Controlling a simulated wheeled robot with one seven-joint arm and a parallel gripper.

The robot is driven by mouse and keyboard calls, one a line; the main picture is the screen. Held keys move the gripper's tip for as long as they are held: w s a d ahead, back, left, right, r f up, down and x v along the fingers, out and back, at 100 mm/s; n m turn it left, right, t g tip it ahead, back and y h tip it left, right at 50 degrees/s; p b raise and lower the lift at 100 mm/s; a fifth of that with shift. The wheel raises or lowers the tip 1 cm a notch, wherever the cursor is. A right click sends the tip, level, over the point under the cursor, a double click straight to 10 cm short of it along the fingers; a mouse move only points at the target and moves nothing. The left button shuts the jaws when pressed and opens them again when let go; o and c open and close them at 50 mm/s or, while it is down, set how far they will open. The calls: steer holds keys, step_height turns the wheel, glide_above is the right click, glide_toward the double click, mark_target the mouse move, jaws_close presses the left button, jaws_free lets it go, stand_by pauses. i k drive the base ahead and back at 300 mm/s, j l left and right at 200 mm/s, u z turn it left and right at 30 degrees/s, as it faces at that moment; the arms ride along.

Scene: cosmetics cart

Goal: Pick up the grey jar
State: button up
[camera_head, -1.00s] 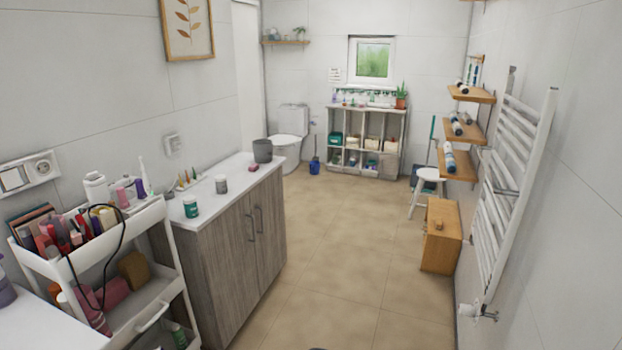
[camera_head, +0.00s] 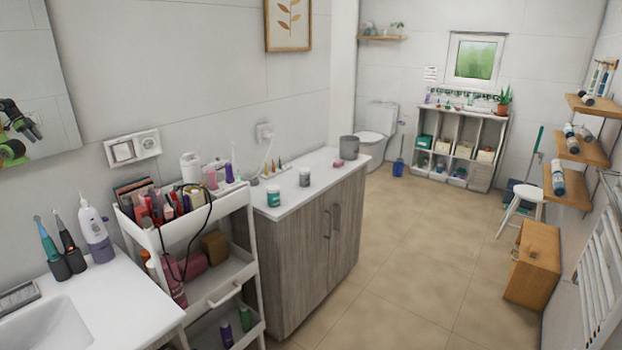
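A small grey jar (camera_head: 305,177) with a pale lid stands upright on the white top of the wood-front cabinet (camera_head: 318,196). A larger, darker grey container (camera_head: 349,147) stands farther back on the same top. A green and white jar (camera_head: 273,195) stands nearer, to the left of the small grey jar. My gripper (camera_head: 33,132) shows only as a small dark reflection in the mirror at the upper left, far from the jars. Its fingers are too small to tell open from shut.
A white cart (camera_head: 250,272) full of cosmetics, with a dark cable looping over it, stands left of the cabinet. A sink counter (camera_head: 120,307) fills the lower left. A wooden box (camera_head: 535,262) and white stool (camera_head: 522,203) stand at right. The middle floor is clear.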

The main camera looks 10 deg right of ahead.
mark_target(305, 172)
steer(key=i+l+u, duration=0.25)
steer(key=i, duration=0.25)
steer(key=i+l+u, duration=0.25)
steer(key=i+l, duration=0.2)
steer(key=i+l+u, duration=0.35)
steer(key=i+l, duration=0.15)
steer(key=i+l+u, duration=0.35)
steer(key=i+l, duration=0.3)
steer(key=i+l+u, duration=0.25)
steer(key=i, duration=0.25)
